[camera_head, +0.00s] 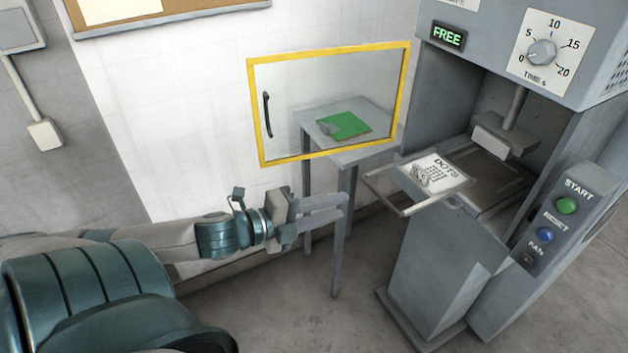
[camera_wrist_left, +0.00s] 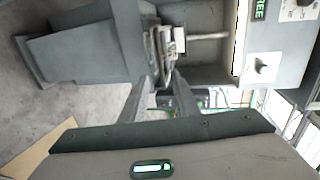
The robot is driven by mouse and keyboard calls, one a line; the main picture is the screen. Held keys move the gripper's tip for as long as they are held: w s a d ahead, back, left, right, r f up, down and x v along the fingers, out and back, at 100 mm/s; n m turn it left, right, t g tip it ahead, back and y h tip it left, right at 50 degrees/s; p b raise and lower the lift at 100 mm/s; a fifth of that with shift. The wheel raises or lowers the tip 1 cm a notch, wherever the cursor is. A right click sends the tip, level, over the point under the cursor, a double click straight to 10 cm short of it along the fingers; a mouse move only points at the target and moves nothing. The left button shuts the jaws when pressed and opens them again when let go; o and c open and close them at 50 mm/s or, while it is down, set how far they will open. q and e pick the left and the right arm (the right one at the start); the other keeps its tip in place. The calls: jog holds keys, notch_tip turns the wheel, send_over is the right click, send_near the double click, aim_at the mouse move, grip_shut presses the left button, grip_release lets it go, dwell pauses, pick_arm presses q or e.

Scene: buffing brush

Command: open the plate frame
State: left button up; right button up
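The plate frame (camera_head: 428,205) is a thin metal frame jutting from the front of the grey machine's opening. A white card printed "DOTS" (camera_head: 448,172) lies at it, with a small metallic item (camera_head: 421,177) on top. I cannot tell whether the frame lies flat or is slightly raised. My left gripper (camera_head: 344,204) is left of the frame, pointing at it, with its fingers apart and nothing between them. In the left wrist view, the gripper (camera_wrist_left: 163,82) points towards the card and frame area (camera_wrist_left: 163,45). My right gripper is in neither view.
The machine's yellow-edged clear door (camera_head: 253,110) stands swung out to the left, above my left gripper. Behind it a small grey table (camera_head: 371,153) holds a green sheet (camera_head: 345,125). A control panel (camera_head: 561,222) is at the right. A press head (camera_head: 504,142) hangs inside.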

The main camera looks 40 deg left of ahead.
pick_arm(q)
jog(key=shift+v, duration=2.05)
